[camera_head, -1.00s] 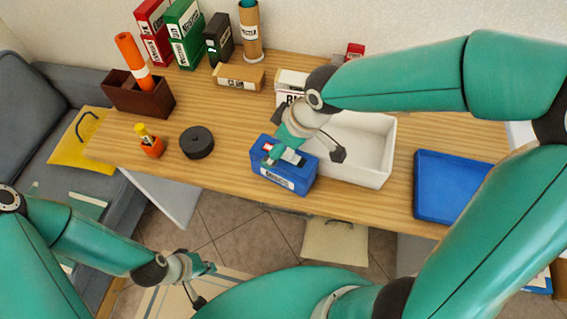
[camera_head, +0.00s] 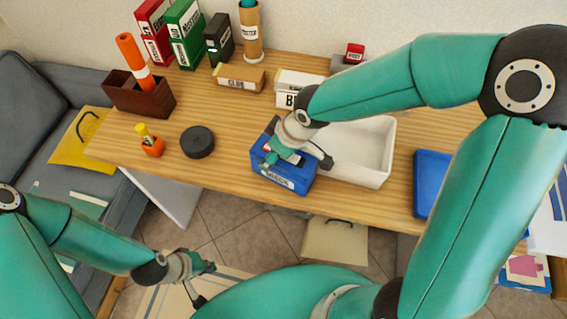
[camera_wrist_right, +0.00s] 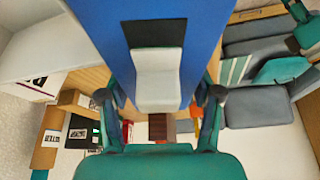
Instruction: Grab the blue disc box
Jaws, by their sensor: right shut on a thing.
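The blue disc box (camera_head: 283,180), with a white label on its front, stands on the wooden table's front edge. It fills the upper middle of the right wrist view (camera_wrist_right: 205,35). My right gripper (camera_head: 291,156) is over the box from above, shut on it, with one finger on each side (camera_wrist_right: 160,98). The gripper hides part of the box's top. My left gripper (camera_head: 203,283) is low in front of the table, with its fingers apart and empty, away from the box.
A white bin (camera_head: 385,165) stands right beside the box. A blue tray (camera_head: 431,180) lies further right. A black round disc (camera_head: 197,142) and an orange pot (camera_head: 153,147) are to the left. Several binders (camera_head: 185,35) and a glue box (camera_head: 238,78) stand behind.

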